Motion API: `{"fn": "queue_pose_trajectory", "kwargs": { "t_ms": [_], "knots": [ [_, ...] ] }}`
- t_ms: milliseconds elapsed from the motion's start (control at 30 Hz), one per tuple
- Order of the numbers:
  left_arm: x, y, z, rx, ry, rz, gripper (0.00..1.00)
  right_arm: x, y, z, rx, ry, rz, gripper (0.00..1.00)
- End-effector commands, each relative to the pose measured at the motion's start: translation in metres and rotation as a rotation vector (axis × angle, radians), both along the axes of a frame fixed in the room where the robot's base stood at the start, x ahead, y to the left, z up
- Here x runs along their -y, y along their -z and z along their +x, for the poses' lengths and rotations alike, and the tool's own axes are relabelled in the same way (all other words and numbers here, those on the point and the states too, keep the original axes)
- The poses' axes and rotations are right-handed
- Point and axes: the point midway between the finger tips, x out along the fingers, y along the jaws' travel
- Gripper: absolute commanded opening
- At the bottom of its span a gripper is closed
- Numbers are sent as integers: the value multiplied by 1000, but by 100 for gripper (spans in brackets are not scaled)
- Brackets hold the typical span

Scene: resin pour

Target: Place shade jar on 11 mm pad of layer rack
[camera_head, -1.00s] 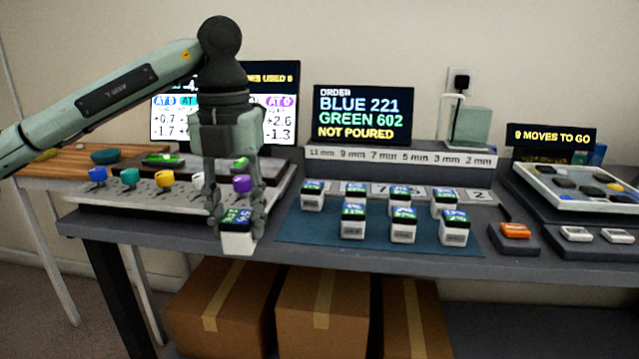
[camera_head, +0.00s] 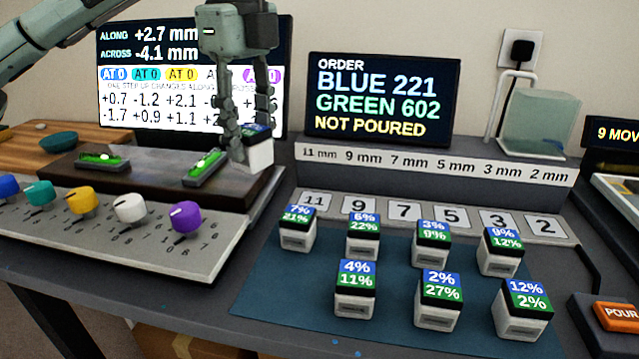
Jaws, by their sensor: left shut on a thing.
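My left gripper (camera_head: 254,132) comes in from the top left and is shut on a shade jar (camera_head: 261,155), white with a dark, blue-and-green top. The gripper holds the jar in the air, left of the layer rack (camera_head: 438,163). The 11 mm pad (camera_head: 315,199) is the leftmost numbered pad and lies to the right of and below the held jar in the picture. A jar marked 7% and 21% (camera_head: 297,236) stands in front of that pad, and no jar is seen on the pad. My right gripper is not in view.
Several other jars, such as the 4%/11% one (camera_head: 356,292), stand on the blue mat (camera_head: 270,300). A dial panel (camera_head: 120,235) with colored knobs is at left. A monitor (camera_head: 180,120) and the order screen (camera_head: 383,105) stand behind. An orange POUR button (camera_head: 617,315) is at right.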

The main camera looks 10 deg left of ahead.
Motion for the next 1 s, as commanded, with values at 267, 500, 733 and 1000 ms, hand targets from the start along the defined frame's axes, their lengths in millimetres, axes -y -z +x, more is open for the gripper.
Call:
{"fn": "queue_pose_trajectory", "kwargs": {
  "t_ms": [267, 500, 733, 1000],
  "knots": [
    [32, 31, 44, -4, 1, 0, 6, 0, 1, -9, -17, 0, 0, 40],
    [58, 60, 82, -3, -1, 0, 6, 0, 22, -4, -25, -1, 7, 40],
    [65, 72, 94, -1, 0, 0, 6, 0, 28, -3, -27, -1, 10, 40],
    [65, 107, 93, -2, 1, 0, 6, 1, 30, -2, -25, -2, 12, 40]
  ]
}}
